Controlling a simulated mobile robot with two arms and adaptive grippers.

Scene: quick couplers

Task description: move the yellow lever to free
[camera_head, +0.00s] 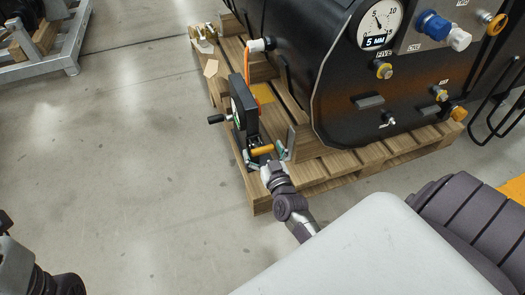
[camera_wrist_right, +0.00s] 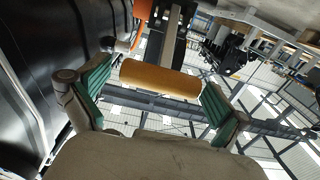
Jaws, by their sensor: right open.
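The yellow lever (camera_head: 262,150) is a short orange-yellow bar low on the black coupler unit (camera_head: 244,112) on the pallet. In the right wrist view the yellow lever (camera_wrist_right: 160,79) lies crosswise between the fingers. My right gripper (camera_head: 268,157) is open around it; its green-padded fingers (camera_wrist_right: 155,96) stand apart at either end of the bar, with a gap visible on the right side. Whether the left finger touches it I cannot tell. Of my left arm only dark and grey parts show at the lower left in the head view; its fingers are out of view.
A wooden pallet (camera_head: 345,170) carries a large black tank (camera_head: 300,60) with gauge and fittings just right of the coupler unit. A black handle (camera_head: 216,119) sticks out left of the unit. An orange hose (camera_head: 247,62) runs above it.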

